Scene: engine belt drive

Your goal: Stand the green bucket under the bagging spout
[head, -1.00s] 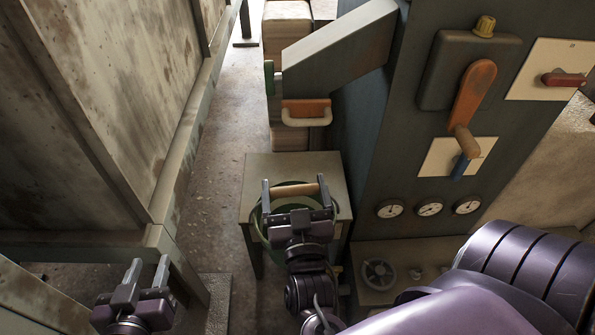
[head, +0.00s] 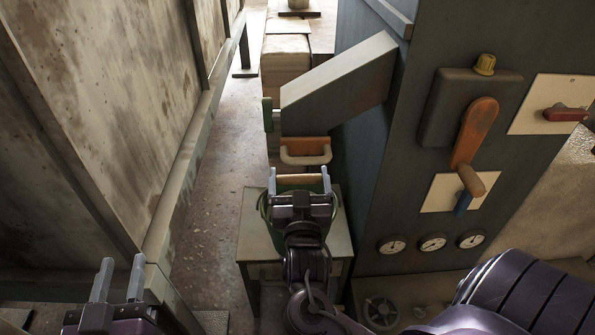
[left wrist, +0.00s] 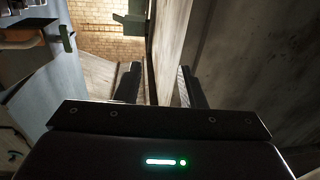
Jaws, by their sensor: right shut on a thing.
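The green bucket (head: 264,207) is at the far part of a small grey table, mostly hidden under my right gripper (head: 299,181). The right gripper is shut on the bucket's pale wooden handle (head: 288,181). I cannot tell whether the bucket rests on the table or hangs just above it. The bagging spout (head: 335,90) is a grey slanted chute. Its lower end, with an orange part and a tan handle (head: 306,158), is just beyond the bucket. My left gripper (head: 119,281) is open and empty at the lower left; its separated fingers also show in the left wrist view (left wrist: 158,86).
The grey table (head: 255,243) stands beside the dark machine cabinet (head: 375,190). A green lever (head: 267,115) sticks out left of the spout. A large stained panel (head: 95,110) bounds the left side. A narrow strip of floor (head: 215,185) between is clear.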

